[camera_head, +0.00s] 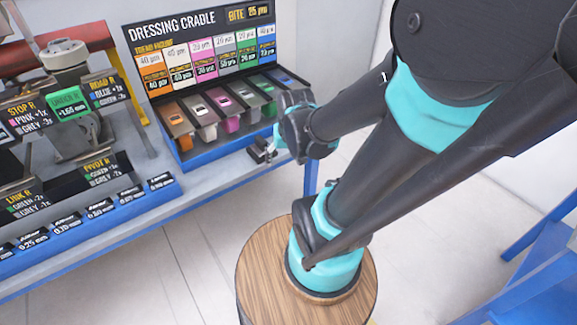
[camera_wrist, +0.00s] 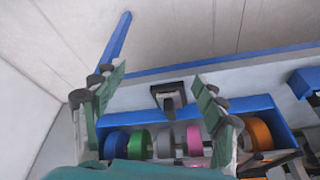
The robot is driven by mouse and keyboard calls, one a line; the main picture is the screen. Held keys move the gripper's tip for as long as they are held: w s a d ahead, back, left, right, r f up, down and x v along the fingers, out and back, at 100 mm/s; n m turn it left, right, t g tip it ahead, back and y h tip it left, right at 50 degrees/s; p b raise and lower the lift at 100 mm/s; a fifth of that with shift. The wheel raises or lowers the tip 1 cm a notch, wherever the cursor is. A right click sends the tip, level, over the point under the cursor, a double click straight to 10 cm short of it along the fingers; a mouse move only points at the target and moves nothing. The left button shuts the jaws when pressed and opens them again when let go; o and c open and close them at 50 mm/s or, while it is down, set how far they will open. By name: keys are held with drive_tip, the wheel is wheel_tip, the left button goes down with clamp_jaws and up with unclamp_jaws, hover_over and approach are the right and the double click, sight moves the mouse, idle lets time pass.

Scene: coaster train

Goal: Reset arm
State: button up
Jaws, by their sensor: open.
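My gripper (camera_head: 278,140) hangs over the front right of the bench, at the right end of the dressing cradle (camera_head: 186,152). The arm reaches down to it from the upper right. In the wrist view, the two green-grey fingers of my gripper (camera_wrist: 152,100) stand wide apart with nothing held between them. A small black block with a grey post (camera_wrist: 170,97) shows beyond the gap, on the bench; it also shows close to the gripper in the head view (camera_head: 260,152). Whether the fingers touch anything is unclear.
Coloured wheels, including a pink one (camera_wrist: 195,139) and an orange one (camera_wrist: 258,134), sit in the blue rack below the fingers. A label board (camera_head: 205,50) stands behind the cradle. A grey machine (camera_head: 70,110) and signs are at left. A blue frame (camera_head: 540,270) is at right.

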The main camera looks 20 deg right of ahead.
drive_tip(key=shift+s+d+f+n, duration=0.1)
drive_tip(key=shift+s+f+n, duration=0.3)
drive_tip(key=shift+s, duration=0.2)
drive_tip(key=shift+s+d+f+n, duration=0.1)
drive_tip(key=shift+s+f+n, duration=0.15)
drive_tip(key=shift+s+n, duration=0.3)
idle(0.3)
